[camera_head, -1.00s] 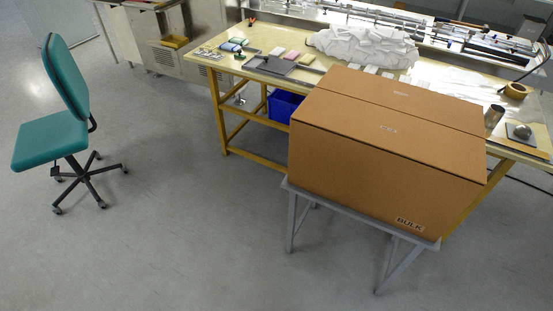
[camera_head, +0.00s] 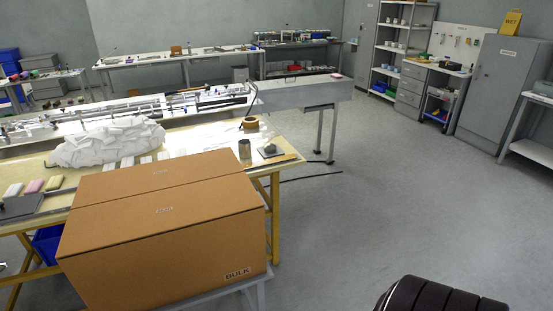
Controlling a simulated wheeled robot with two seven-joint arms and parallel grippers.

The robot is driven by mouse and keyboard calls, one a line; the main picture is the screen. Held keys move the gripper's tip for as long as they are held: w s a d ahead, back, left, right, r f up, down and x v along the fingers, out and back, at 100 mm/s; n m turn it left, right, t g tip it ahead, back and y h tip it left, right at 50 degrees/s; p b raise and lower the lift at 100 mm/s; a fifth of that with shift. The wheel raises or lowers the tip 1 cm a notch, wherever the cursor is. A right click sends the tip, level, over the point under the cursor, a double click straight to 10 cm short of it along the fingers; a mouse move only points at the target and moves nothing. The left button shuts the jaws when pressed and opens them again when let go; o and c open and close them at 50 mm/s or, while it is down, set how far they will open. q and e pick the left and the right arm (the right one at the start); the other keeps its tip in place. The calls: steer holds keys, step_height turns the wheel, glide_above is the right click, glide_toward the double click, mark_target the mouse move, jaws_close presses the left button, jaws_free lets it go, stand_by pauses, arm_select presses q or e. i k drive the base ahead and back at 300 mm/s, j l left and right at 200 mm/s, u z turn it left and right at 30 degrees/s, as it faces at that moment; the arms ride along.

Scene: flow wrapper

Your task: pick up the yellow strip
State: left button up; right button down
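A thin yellow-orange strip (camera_head: 275,163) lies along the front right edge of the yellow-framed worktable (camera_head: 274,205), just right of the big cardboard box. It is small here, and I cannot tell if it is a loose strip or part of the table edge. A pale yellow block (camera_head: 55,182) lies at the left end of the table, beside a pink one (camera_head: 34,186).
The large cardboard box (camera_head: 165,240) on a grey stand blocks the table's front. A dark cylinder (camera_head: 244,149), a tape roll (camera_head: 250,123) and a white heap (camera_head: 108,142) are on the table. The floor to the right (camera_head: 390,190) is mostly clear.

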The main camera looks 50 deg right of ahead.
mark_target(264, 162)
steer(key=z, duration=1.45)
steer(key=i+l+u, duration=0.15)
steer(key=u, duration=0.65)
steer(key=i+l+u, duration=0.2)
steer(key=l, duration=0.2)
steer(key=i+l+u, duration=0.2)
steer(key=l, duration=0.2)
steer(key=i+l+u, duration=0.2)
steer(key=l, duration=0.25)
steer(key=l+u, duration=0.2)
steer(key=l, duration=0.3)
steer(key=i+l+u, duration=0.2)
steer(key=l, duration=0.3)
steer(key=k+j, duration=0.05)
steer(key=k, duration=0.05)
